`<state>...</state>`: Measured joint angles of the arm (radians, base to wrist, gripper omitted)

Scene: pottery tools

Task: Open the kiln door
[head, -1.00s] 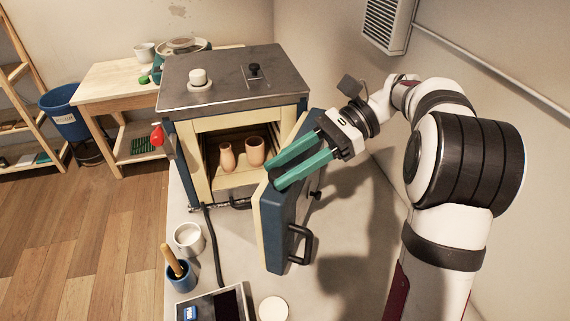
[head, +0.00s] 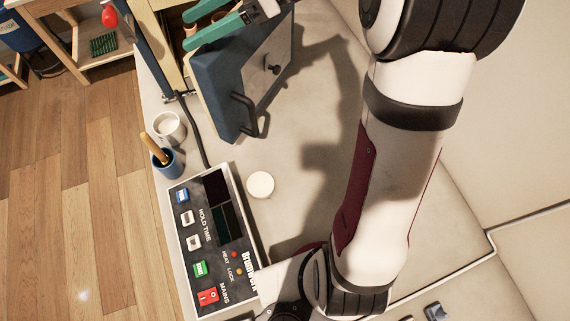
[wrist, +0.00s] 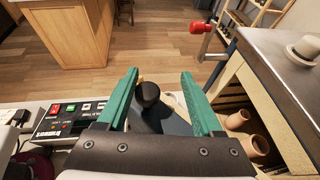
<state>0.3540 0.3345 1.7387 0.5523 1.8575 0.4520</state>
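The kiln door (head: 207,75) is a thick blue slab with a dark bar handle (head: 243,112) and a black knob (head: 273,67). It stands swung out from the kiln. In the wrist view the kiln (wrist: 240,85) is on the right, its front open, with clay pots (wrist: 238,120) inside. My gripper (head: 187,29) has its two teal fingers spread above the door's upper part. In the wrist view my gripper (wrist: 158,76) shows a black rounded part (wrist: 148,94) of the door between its fingers; I cannot tell whether they touch it.
A control panel (head: 188,257), a round white disc (head: 260,184), a white cup (head: 169,128) and a blue tool pot (head: 166,163) sit left of the clear pale bench area. A red knob (wrist: 201,27) sticks out beside the kiln. A wall borders the right side.

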